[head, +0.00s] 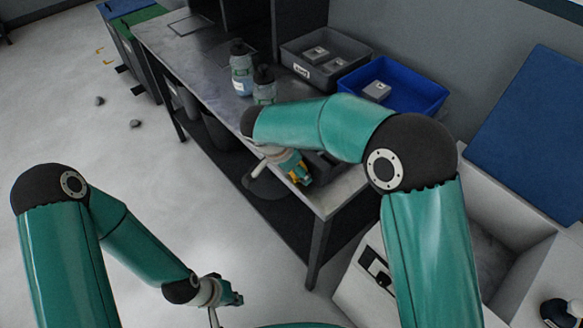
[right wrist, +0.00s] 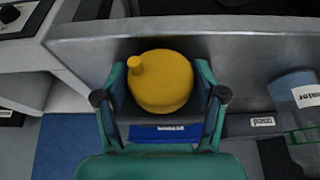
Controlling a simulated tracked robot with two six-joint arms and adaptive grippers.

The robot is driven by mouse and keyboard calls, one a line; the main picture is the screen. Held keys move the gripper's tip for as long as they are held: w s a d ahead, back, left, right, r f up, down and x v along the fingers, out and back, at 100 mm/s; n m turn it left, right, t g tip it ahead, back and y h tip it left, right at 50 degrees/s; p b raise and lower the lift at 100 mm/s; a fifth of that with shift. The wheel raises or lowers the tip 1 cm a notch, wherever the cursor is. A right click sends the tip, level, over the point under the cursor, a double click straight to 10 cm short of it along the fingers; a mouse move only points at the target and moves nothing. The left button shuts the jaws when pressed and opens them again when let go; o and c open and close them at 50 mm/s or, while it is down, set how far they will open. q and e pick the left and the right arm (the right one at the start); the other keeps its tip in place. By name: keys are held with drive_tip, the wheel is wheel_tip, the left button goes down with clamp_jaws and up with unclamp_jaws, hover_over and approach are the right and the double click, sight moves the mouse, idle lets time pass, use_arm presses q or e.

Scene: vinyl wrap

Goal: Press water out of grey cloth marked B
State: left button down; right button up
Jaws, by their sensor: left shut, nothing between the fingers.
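I cannot make out a grey cloth marked B in either view. Small grey items lie in the grey bin (head: 300,72) and one grey item (head: 377,90) in the blue bin (head: 425,97); their marks are too small to read. My right gripper (head: 297,172) is low over the workbench's front edge. In the right wrist view its fingers (right wrist: 160,88) close around a yellow round object (right wrist: 162,82) with a small knob. My left gripper (head: 230,295) is shut and empty, low over the floor in front of the bench.
The grey workbench (head: 205,48) carries two bottles (head: 241,75) (head: 264,90) beside the bins. A pale open-topped unit (head: 490,195) stands at the right, below a blue panel (head: 535,125). Blue and green bins (head: 140,35) stand at the far left. Floor at left is mostly clear.

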drive_tip(key=c, duration=0.6)
drive_tip(key=shift+w+r+g+h+p, duration=0.15)
drive_tip(key=shift+g+h+p, duration=0.6)
drive_tip(key=shift+p, duration=0.5)
drive_tip(key=shift+a+n+g+h+p, duration=0.1)
drive_tip(key=shift+n+g+h+p, duration=0.4)
drive_tip(key=shift+g+p, duration=0.4)
drive_tip(key=shift+g+h+p, duration=0.45)
drive_tip(key=o, duration=1.2)
drive_tip(key=shift+f, duration=0.2)
drive_tip(key=shift+c, duration=0.2)
